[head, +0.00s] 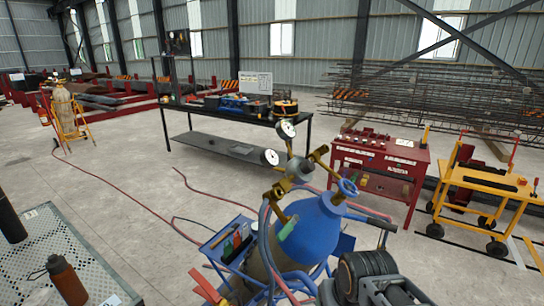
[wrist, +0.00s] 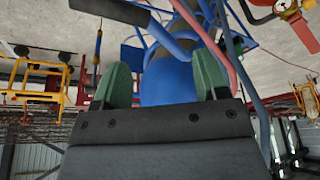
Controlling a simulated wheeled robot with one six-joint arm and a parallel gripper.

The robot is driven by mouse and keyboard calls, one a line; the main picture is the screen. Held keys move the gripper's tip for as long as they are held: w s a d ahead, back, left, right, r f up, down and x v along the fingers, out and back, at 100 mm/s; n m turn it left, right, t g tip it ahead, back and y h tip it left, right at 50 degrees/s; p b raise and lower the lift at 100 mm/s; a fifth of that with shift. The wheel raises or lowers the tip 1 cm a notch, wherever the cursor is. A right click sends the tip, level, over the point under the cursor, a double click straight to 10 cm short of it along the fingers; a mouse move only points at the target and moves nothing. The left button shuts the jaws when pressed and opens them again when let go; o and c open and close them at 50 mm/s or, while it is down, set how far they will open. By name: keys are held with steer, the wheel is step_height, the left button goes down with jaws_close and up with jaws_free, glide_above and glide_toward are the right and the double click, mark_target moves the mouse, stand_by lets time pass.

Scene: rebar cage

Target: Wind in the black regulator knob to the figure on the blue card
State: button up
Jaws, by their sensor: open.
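A brass regulator (head: 283,187) with two white-faced gauges (head: 286,130) sits at the top of a blue gas cylinder (head: 312,232) in the head view. A dark rounded part (head: 300,170) beside the gauges looks like the black knob, but it is small and unclear. The figures on the gauges are too small to read. I cannot make out the blue card. My gripper (wrist: 164,80) is open and empty in the wrist view, its green fingertips apart, with the blue cylinder (wrist: 166,80) beyond them. In the head view my arm is at the bottom, right of the cylinder; its fingertips are hidden there.
Hoses run around the cylinder, and a blue tray (head: 222,243) with tools stands left of it. A red workbench (head: 378,160) and yellow cart (head: 482,182) stand to the right. A black table (head: 225,117) is behind.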

stand_by(0.5)
steer(key=m+t+y+p, duration=0.4)
steer(key=m+y+p, duration=0.3)
steer(key=m, duration=0.8)
glide_toward(311, 165)
steer(key=shift+h, duration=0.6)
steer(key=p+x, duration=0.1)
steer(key=x, duration=0.3)
steer(key=p+x, duration=0.2)
steer(key=x, duration=0.3)
steer(key=shift+w+a, duration=0.25)
steer(key=shift+a, duration=0.2)
steer(key=shift+c, duration=0.2)
